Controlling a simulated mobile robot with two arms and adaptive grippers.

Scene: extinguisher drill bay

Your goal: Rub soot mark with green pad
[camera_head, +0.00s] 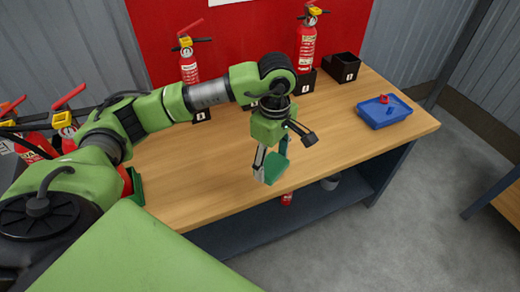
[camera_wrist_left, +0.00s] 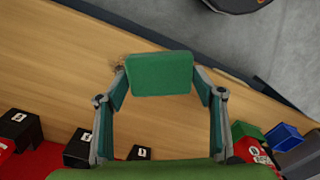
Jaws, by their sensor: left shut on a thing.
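The green pad (camera_head: 276,168) is held between the fingers of my left gripper (camera_head: 272,160), low over the front part of the wooden workbench (camera_head: 226,150). In the left wrist view the pad (camera_wrist_left: 160,74) sits across the two fingertips, with its broad face toward the camera. A faint brownish smudge, likely the soot mark (camera_wrist_left: 119,70), shows on the wood just left of the pad; the pad may hide the rest of it. I cannot tell whether the pad touches the wood. My right gripper is not in view.
Two red extinguishers (camera_head: 188,66) (camera_head: 307,42) stand at the bench's back by black holders. An open black box (camera_head: 342,67) is at the back right. A blue tray (camera_head: 384,113) with red pieces sits near the right end. More extinguishers (camera_head: 36,146) are at the left. The middle right wood is clear.

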